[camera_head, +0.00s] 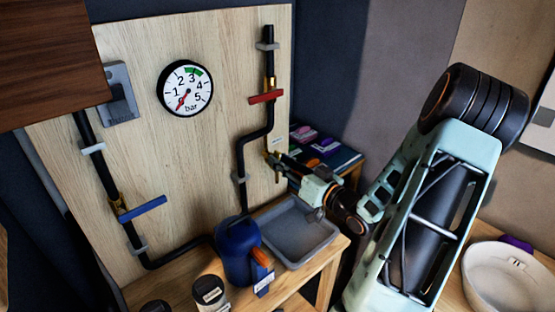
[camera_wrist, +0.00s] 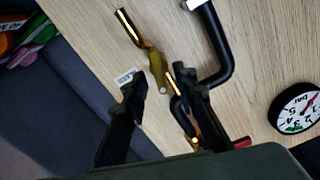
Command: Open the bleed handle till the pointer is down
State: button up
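The bleed valve is a small brass fitting with a short yellowish bleed handle (camera_wrist: 157,72) and a brass spout (camera_wrist: 130,28) in the wrist view. My gripper (camera_wrist: 165,88) is open, with its two dark fingers apart and the handle between and just beyond their tips. I cannot tell whether either finger touches it. In the head view my gripper (camera_head: 279,162) is at the brass fitting, low on the right pipe, and partly hides it. The pressure gauge (camera_head: 186,88) has its red pointer at the low end, lower left, away from the green band near 3.
A red handle (camera_head: 266,97) sits on the right pipe and a blue handle (camera_head: 142,208) on the left pipe. A grey tray (camera_head: 325,250) lies below the fitting, beside a blue jug (camera_head: 235,250). A white basin (camera_head: 510,280) stands at right.

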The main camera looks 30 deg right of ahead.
jog(key=s+d, duration=0.1)
jog(key=s, duration=0.8)
jog(key=shift+s+d, duration=0.2)
jog(key=shift+s, duration=0.1)
jog(key=shift+w, duration=0.1)
